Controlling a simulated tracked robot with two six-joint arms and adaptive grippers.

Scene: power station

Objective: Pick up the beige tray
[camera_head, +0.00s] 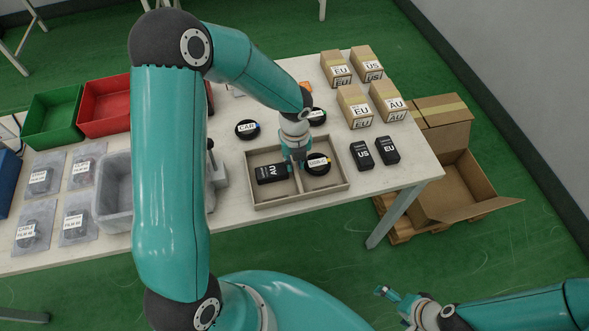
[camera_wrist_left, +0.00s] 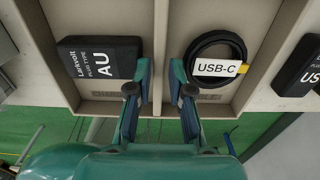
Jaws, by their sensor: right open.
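The beige tray (camera_head: 258,203) is a shallow open box with a middle divider, near the front edge of the table. Its left compartment holds a black AU plug box (camera_head: 271,173), and its right holds a black USB-C cable coil (camera_head: 318,164). My left gripper (camera_head: 297,160) points down at the divider. The fingertips' exact contact is hard to see. My right gripper (camera_head: 384,295) is open and empty, off the table at lower right.
Black US (camera_head: 361,155) and EU (camera_head: 387,151) boxes stand right of the tray. Two cable coils (camera_head: 247,129) and several cartons (camera_head: 355,106) lie behind. A grey bin (camera_head: 112,186) is to the left.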

